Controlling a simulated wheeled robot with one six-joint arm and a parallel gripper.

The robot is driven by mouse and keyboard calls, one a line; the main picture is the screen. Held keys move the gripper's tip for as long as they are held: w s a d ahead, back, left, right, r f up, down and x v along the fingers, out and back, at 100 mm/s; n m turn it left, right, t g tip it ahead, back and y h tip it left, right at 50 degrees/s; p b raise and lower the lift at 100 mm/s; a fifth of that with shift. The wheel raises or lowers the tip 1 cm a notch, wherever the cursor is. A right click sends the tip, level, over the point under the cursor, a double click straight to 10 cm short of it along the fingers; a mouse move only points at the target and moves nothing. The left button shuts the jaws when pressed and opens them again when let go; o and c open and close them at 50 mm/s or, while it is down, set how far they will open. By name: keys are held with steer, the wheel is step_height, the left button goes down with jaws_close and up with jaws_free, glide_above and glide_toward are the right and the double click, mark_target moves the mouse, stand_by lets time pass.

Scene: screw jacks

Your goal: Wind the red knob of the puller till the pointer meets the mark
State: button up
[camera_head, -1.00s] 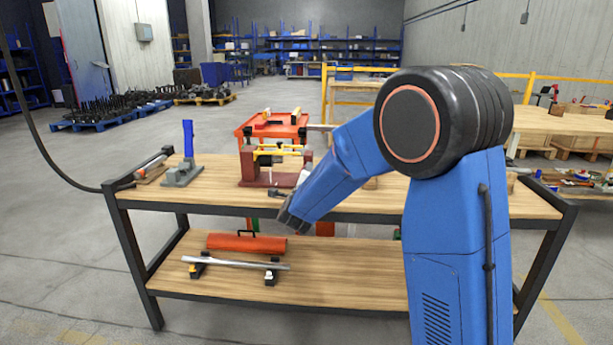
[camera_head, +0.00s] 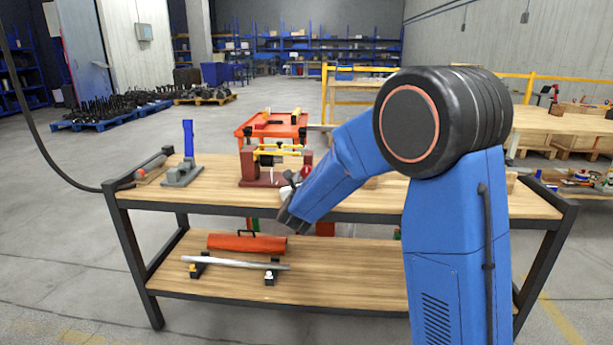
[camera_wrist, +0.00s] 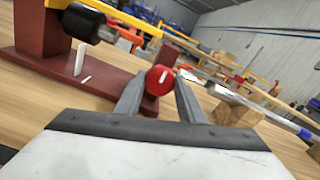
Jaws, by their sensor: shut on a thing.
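The puller has a dark red base with end posts (camera_head: 246,167), yellow bars and a dark cylinder; it stands on the bench and fills the upper left of the wrist view (camera_wrist: 42,30). The round red knob (camera_wrist: 160,80) has a white line on its face. My gripper (camera_wrist: 160,88) is shut on the knob, one finger on each side. A white upright pointer (camera_wrist: 81,58) hangs over the base. A short white mark (camera_wrist: 85,79) lies on the base close by its lower end; I cannot tell whether they line up.
A grey stand with a blue upright (camera_head: 187,140) is left of the puller on the wooden bench top (camera_head: 215,190). A red table (camera_head: 265,130) is behind. In the wrist view a wooden block (camera_wrist: 237,110) and a rod lie to the right.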

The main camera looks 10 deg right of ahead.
steer(key=m, duration=0.6)
steer(key=shift+f+m, duration=0.2)
steer(key=shift+m, duration=0.1)
stand_by(0.5)
steer(key=o, duration=1)
steer(key=shift+o, duration=0.2)
steer(key=shift+r, duration=0.1)
steer(key=shift+s+a, duration=0.1)
steer(key=v, duration=1.7)
steer(key=shift+s, duration=0.1)
